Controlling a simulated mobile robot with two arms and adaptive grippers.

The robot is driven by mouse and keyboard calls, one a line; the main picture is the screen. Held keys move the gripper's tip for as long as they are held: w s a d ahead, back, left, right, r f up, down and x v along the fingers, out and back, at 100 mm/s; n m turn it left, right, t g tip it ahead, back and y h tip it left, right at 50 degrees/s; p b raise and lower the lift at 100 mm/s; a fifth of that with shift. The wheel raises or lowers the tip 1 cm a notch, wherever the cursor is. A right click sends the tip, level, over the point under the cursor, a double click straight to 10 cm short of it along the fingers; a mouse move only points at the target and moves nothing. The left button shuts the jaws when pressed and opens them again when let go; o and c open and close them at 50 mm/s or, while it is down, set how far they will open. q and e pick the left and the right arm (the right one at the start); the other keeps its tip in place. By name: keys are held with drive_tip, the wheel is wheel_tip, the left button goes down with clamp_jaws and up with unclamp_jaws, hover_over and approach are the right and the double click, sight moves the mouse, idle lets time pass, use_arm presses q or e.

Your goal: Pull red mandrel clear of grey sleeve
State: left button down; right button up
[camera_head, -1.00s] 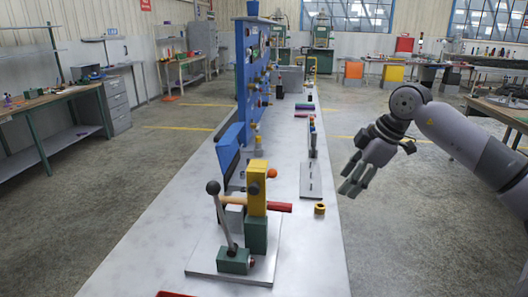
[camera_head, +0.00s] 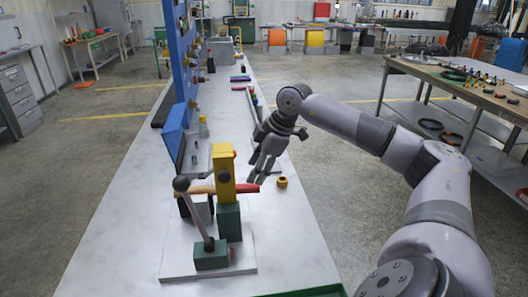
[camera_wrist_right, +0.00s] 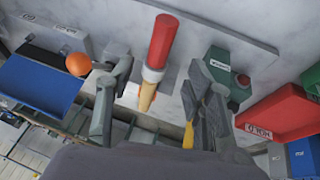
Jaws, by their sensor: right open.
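The red mandrel (camera_head: 246,189) sticks out to the right of a yellow upright block (camera_head: 224,176) on a green base. In the right wrist view the mandrel (camera_wrist_right: 162,40) is a red cylinder, with a tan length (camera_wrist_right: 147,96) below it and a pale grey band (camera_wrist_right: 152,75) between them. I cannot tell whether this band is the grey sleeve. My right gripper (camera_head: 258,172) is open and empty, close beside the red end. In the wrist view its fingers (camera_wrist_right: 158,78) are apart, either side of the mandrel's line. My left gripper is out of view.
A black-knobbed lever (camera_head: 193,212) on a green foot stands left of the block. A yellow ring (camera_head: 282,182) lies right of the gripper. A blue panel (camera_head: 183,60) rises at the table's left.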

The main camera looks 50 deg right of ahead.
sight(246, 185)
drive_tip(key=x, duration=0.8)
drive_tip(key=shift+d+p, duration=0.1)
drive_tip(key=shift+p, duration=0.25)
drive_tip(key=shift+c, duration=0.5)
clamp_jaws()
